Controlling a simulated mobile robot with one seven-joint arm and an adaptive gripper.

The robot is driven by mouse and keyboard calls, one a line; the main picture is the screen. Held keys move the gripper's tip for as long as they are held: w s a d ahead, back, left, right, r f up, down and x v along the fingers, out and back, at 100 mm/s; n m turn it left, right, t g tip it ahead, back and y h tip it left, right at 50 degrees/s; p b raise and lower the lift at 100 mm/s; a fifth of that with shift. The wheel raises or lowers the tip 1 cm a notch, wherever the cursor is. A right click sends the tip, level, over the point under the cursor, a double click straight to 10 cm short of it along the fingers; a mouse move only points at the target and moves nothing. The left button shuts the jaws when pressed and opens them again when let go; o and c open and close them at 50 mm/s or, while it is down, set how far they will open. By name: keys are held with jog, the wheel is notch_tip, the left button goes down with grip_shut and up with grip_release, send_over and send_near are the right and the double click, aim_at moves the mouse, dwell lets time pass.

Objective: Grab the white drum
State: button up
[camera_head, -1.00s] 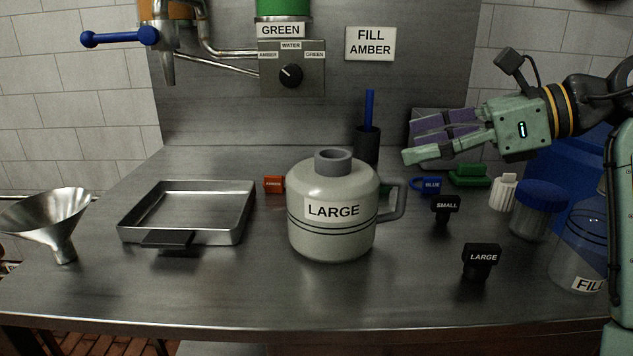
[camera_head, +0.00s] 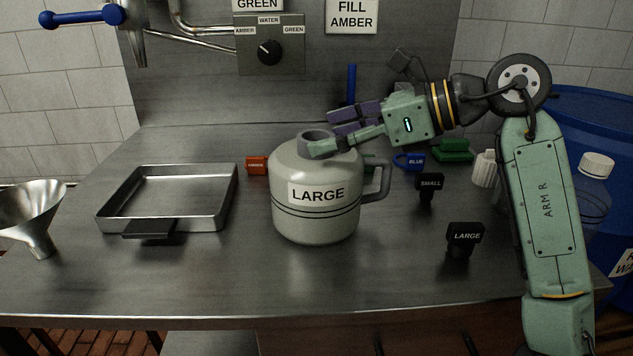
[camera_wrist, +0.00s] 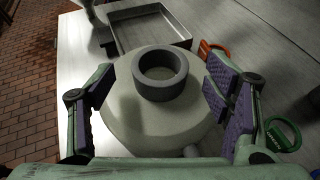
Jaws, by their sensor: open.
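The white drum (camera_head: 316,208) is an off-white jug labelled LARGE, with a grey open neck and a grey side handle (camera_head: 377,185). It stands upright on the metal table. My gripper (camera_head: 330,132) is open at the drum's neck, with one finger in front of the neck and the other behind it in the head view. In the wrist view, the grey neck (camera_wrist: 160,75) shows between and ahead of the two spread, purple-padded fingers (camera_wrist: 160,95). I cannot tell whether either finger touches the drum.
A metal tray (camera_head: 170,195) lies left of the drum, with a funnel (camera_head: 35,215) beyond it. Black stoppers labelled SMALL (camera_head: 429,184) and LARGE (camera_head: 464,238) stand to the right. An orange tag (camera_head: 256,165) sits behind the drum. The table front is clear.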

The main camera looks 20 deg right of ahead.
jog(key=shift+w+a+f, duration=0.15)
jog(key=shift+w+a, duration=0.1)
jog(key=shift+c, duration=0.2)
grip_shut()
dwell(0.6)
